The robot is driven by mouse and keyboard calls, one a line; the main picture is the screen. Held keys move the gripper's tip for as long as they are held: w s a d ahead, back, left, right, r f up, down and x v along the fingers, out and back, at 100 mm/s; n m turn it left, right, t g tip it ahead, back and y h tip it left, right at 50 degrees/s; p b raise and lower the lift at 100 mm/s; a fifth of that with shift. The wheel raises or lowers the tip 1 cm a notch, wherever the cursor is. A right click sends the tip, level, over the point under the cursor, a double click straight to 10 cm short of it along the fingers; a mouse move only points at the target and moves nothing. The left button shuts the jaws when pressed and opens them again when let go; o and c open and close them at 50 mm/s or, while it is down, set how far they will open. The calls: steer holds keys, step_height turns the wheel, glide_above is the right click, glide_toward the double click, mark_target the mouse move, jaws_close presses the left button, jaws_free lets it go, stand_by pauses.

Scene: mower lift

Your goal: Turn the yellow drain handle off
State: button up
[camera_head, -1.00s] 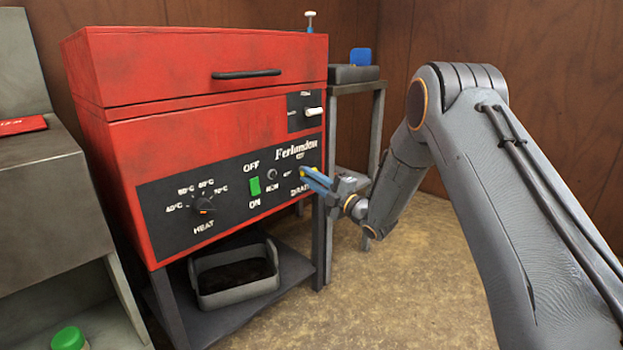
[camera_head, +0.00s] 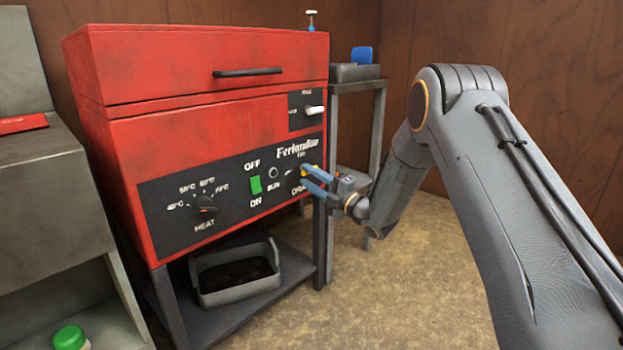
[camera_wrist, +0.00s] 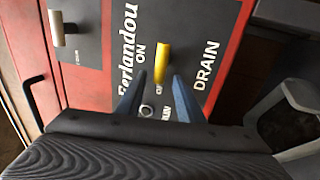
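The yellow drain handle (camera_wrist: 162,62) is on the black panel of the red machine (camera_head: 200,130), between the ON and DRAIN labels in the wrist view. In the head view it is mostly hidden by my fingers. My gripper (camera_head: 306,178) is at the right end of the panel with its two blue fingers spread apart. In the wrist view my open gripper (camera_wrist: 158,75) has a fingertip on each side of the handle's lower end, with gaps showing. I cannot tell whether either finger touches it.
A heat knob (camera_head: 204,205), a green switch (camera_head: 255,185) and a white handle (camera_head: 314,110) are on the machine's front. A grey bin (camera_head: 235,293) sits on the shelf below. A grey side table (camera_head: 380,120) stands behind my gripper.

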steer(key=shift+d, duration=0.25)
steer(key=shift+d, duration=0.2)
steer(key=p+v, duration=0.2)
steer(key=v, duration=0.5)
steer(key=shift+s, duration=0.25)
